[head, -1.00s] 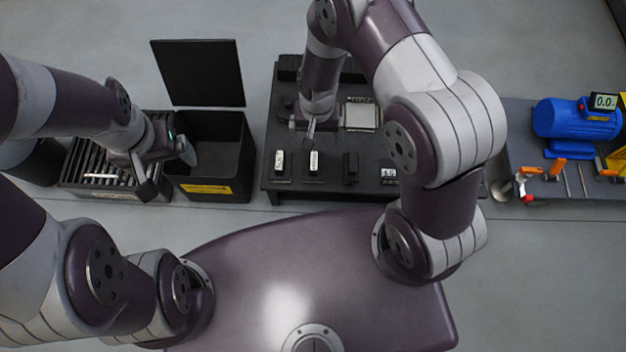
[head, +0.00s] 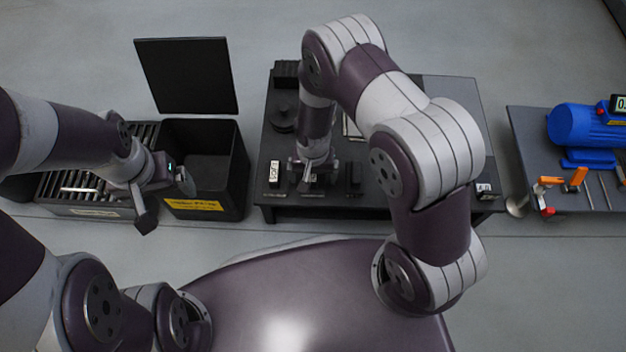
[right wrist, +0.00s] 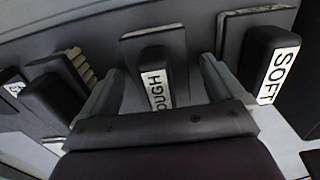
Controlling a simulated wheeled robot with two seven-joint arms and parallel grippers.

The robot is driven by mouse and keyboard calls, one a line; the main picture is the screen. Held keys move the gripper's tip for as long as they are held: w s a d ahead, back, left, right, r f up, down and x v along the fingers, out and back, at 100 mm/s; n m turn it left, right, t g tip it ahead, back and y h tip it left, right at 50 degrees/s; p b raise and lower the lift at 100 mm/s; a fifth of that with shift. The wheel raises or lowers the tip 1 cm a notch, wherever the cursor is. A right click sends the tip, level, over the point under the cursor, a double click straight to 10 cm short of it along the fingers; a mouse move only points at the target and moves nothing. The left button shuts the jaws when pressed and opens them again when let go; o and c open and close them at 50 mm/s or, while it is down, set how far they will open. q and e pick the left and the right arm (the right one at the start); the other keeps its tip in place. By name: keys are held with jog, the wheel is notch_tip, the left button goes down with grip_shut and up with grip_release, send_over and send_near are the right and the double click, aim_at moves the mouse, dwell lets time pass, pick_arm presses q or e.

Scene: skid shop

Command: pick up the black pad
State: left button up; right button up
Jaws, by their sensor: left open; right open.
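Several black pads stand upright in a row on the dark table (head: 430,200). In the right wrist view, a pad labelled "OUGH", its first letter hidden (right wrist: 154,85), stands between the fingers of my open right gripper (right wrist: 163,88). A pad labelled "SOFT" (right wrist: 268,60) is right of the fingers. A dark pad without a visible label (right wrist: 58,100) is left of them. In the head view my right gripper (head: 314,178) hides the middle pad, between a labelled pad (head: 274,173) and a plain black pad (head: 353,178). My left gripper (head: 165,200) is open and empty near the black bin.
The black bin (head: 239,180) with raised lid (head: 187,75) and a slatted rack (head: 85,207) are left of the table. A bench (head: 530,130) with a blue motor (head: 577,125) and orange-handled tools (head: 563,180) is at right. A ridged tan piece (right wrist: 80,66) is behind the plain pad.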

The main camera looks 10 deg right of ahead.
jog(key=shift+r, duration=0.1)
jog(key=c, duration=1.1)
jog(key=shift+c, duration=0.2)
notch_tip(320, 180, up, 5)
jog(key=p, duration=0.4)
jog(key=s+d+r+p, duration=0.2)
jog(key=s+r+p, duration=0.4)
jog(key=s, duration=0.5)
jog(key=shift+s+d, duration=0.2)
jog(key=shift+d, duration=0.1)
